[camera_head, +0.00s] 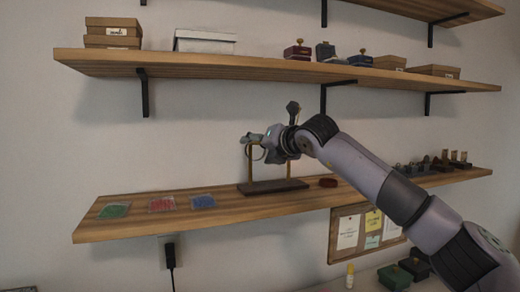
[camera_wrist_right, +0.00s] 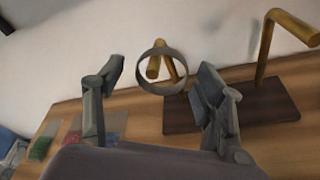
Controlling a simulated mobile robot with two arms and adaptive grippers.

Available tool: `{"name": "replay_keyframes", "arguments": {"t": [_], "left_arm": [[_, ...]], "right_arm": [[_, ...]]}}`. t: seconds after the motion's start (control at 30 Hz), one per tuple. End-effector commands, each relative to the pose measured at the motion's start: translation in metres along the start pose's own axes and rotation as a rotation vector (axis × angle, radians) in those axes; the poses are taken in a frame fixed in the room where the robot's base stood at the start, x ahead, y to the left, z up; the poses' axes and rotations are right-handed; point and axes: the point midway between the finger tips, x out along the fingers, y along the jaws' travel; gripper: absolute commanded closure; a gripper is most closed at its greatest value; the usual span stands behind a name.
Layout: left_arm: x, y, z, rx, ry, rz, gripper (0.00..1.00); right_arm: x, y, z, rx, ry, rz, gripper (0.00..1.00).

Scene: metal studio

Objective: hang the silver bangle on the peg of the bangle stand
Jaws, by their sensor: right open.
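The silver bangle (camera_wrist_right: 181,84) shows as an upright ring at the left peg (camera_wrist_right: 153,67) of the bangle stand in the right wrist view. The end of the brass peg shows inside the ring, and the bangle appears to hang around it. The stand has a dark base (camera_head: 262,187) and two brass posts. My right gripper (camera_wrist_right: 157,88) is open, with one finger on each side of the bangle and visible gaps. In the head view the right gripper (camera_head: 265,143) covers part of the stand's top. My left gripper is not in view.
The stand is on a wooden shelf (camera_head: 225,212). Green (camera_head: 115,210), red (camera_head: 161,204) and blue (camera_head: 203,201) packets lie to its left. A dark red round object (camera_head: 328,182) lies to its right, with small display pieces (camera_head: 445,160) farther along. An upper shelf (camera_head: 200,66) holds boxes.

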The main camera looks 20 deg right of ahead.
Motion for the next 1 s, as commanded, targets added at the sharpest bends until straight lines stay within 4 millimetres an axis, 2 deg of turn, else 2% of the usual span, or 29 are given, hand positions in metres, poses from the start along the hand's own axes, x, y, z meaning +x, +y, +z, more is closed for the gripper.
{"name": "replay_keyframes", "arguments": {"t": [0.33,0.47,0.57,0.8,1.0], "left_arm": [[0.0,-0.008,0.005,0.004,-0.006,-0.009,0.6],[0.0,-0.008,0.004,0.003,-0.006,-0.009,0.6],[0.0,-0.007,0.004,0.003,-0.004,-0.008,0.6],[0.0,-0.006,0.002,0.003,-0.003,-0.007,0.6],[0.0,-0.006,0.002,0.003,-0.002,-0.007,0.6]], "right_arm": [[0.0,0.0,0.0,0.0,0.0,-0.001,0.3],[-0.008,0.0,0.0,0.0,0.0,0.001,0.3],[-0.023,-0.001,0.001,-0.001,-0.001,0.001,0.3],[-0.075,-0.001,0.0,0.0,-0.001,0.001,0.3],[-0.107,-0.001,0.0,0.0,0.0,0.0,0.3]]}}
